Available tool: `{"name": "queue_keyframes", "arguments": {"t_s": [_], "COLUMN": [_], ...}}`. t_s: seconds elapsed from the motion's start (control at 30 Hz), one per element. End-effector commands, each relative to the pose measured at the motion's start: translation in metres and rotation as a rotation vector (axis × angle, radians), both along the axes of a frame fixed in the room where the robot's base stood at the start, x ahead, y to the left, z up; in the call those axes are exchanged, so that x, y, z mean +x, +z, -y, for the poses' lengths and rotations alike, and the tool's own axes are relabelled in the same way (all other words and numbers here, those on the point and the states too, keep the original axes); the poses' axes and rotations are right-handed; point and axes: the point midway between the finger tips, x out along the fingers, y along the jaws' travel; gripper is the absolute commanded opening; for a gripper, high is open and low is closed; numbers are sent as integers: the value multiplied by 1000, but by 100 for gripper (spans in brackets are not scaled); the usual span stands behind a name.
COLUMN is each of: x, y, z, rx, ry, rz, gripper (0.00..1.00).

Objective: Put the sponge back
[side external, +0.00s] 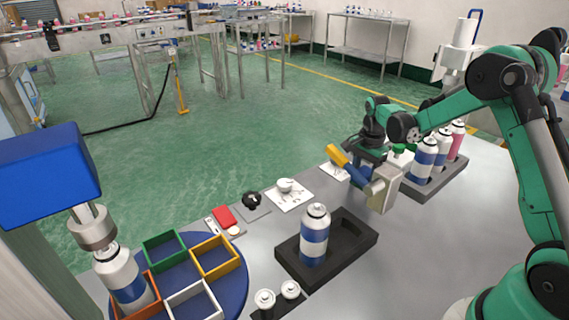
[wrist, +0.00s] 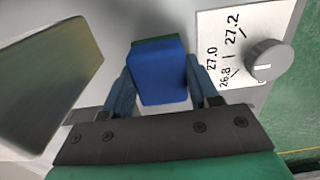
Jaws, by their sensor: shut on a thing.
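In the wrist view, the sponge (wrist: 160,78), a blue block with a green edge, sits between the two blue fingers of my gripper (wrist: 160,85). My gripper is shut on it. In the side view, my gripper (side external: 362,168) is low over the right part of the bench, beyond the black tray. The sponge is hard to tell from the blue fingers there. I cannot tell whether it touches the bench.
A yellow-ended piece (side external: 345,162) and a grey box (side external: 383,191) are close to my gripper. A can (side external: 315,235) stands in the black tray (side external: 350,262). A dial card (wrist: 240,45) lies right of the sponge. Several cans stand in the right rack (side external: 440,185).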

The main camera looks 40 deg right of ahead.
Motion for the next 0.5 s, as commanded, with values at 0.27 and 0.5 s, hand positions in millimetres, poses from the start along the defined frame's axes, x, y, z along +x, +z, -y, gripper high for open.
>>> {"name": "queue_keyframes", "arguments": {"t_s": [0.27, 0.5], "x": [0, 0], "y": [-2, -2], "z": [0, 0], "rx": [0, 0], "ry": [0, 0], "rz": [0, 0], "gripper": [85, 85]}}
